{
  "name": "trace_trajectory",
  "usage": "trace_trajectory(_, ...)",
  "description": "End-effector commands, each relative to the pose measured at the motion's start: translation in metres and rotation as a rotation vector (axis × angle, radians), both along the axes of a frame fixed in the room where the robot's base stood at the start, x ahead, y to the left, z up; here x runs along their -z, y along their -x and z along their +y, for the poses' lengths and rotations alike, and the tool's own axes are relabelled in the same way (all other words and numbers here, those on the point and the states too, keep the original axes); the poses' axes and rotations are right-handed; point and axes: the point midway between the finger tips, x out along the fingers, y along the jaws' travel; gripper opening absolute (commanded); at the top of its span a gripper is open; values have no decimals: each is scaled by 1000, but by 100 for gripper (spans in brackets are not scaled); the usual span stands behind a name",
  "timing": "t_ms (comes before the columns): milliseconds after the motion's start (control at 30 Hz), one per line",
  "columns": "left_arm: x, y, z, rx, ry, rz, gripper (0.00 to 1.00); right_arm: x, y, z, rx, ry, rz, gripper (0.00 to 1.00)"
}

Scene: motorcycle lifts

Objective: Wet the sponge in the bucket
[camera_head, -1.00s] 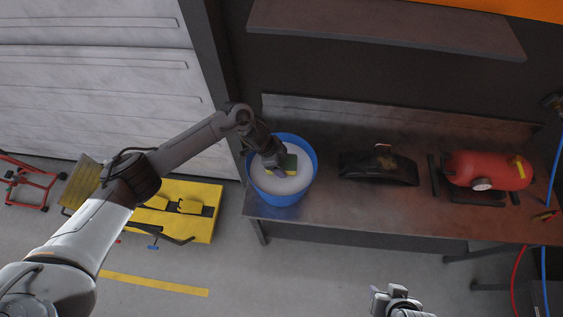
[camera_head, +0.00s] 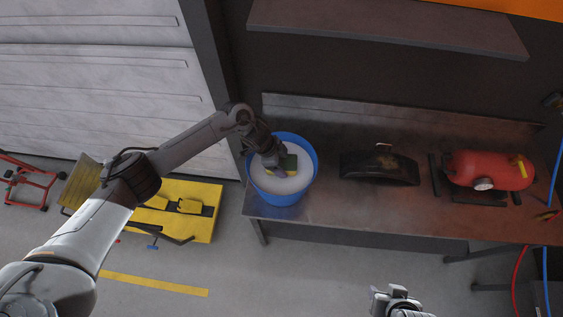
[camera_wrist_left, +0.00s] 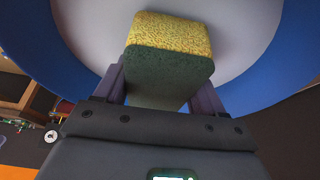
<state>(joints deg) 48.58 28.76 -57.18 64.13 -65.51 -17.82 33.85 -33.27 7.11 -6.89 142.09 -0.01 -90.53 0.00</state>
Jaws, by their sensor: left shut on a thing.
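The blue bucket (camera_head: 308,186) stands on the left end of the metal workbench, with a whitish surface inside it. My left gripper (camera_head: 279,166) is over the inside of the bucket and is shut on the sponge (camera_head: 289,166). In the left wrist view the sponge (camera_wrist_left: 170,60) is yellow and dark green, held between the two fingers of the left gripper (camera_wrist_left: 160,88), with the pale bucket inside behind it. I cannot tell whether the sponge touches the whitish surface.
On the workbench (camera_head: 330,217), a dark curved part (camera_head: 380,167) lies right of the bucket, and a red tank (camera_head: 490,170) lies further right. A shelf (camera_head: 390,25) hangs above. A yellow lift (camera_head: 185,218) stands on the floor at left.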

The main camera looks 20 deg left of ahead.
Motion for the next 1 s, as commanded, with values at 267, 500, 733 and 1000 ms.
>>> trace_trajectory(267,4,0,0,0,0,0,45,3,0,0,-2,2,0,43)
trace_trajectory(500,7,0,0,0,0,0,45,4,0,0,1,0,0,43)
trace_trajectory(733,9,0,0,0,0,0,45,6,0,1,4,-6,0,43)
trace_trajectory(1000,10,0,0,0,0,0,45,6,0,2,6,-8,-1,43)
